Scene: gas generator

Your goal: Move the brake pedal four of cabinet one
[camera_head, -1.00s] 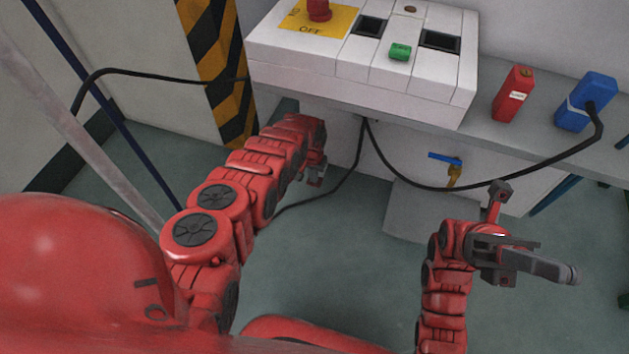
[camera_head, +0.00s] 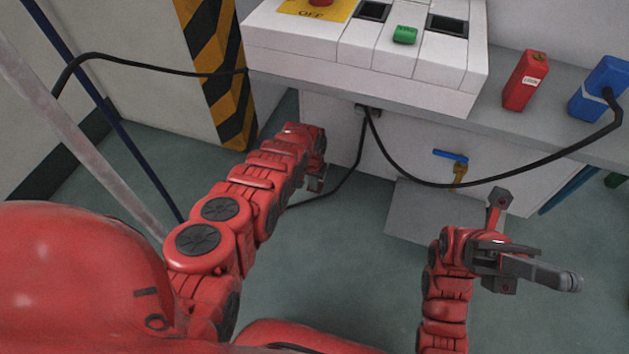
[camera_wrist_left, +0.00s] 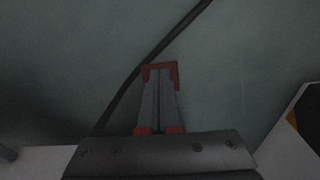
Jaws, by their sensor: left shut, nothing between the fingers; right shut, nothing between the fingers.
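No part in view is clearly marked as brake pedal four or cabinet one. A white control box (camera_head: 350,60) sits on the bench with a red knob on a yellow plate (camera_head: 318,10), dark square recesses (camera_head: 447,25) and a green switch (camera_head: 405,35). My left gripper (camera_head: 315,184) is below and in front of the bench, clear of the box. In the left wrist view its fingers (camera_wrist_left: 160,72) are shut and empty above the floor. My right gripper (camera_head: 566,280) is shut and empty at the lower right, apart from everything.
A red block (camera_head: 524,82) and a blue block (camera_head: 598,90) stand on the grey bench (camera_head: 500,125). Black cables (camera_head: 490,183) hang in front of the bench. A blue-handled valve (camera_head: 452,156) is below. A striped post (camera_head: 220,80) stands at left. Floor between the arms is clear.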

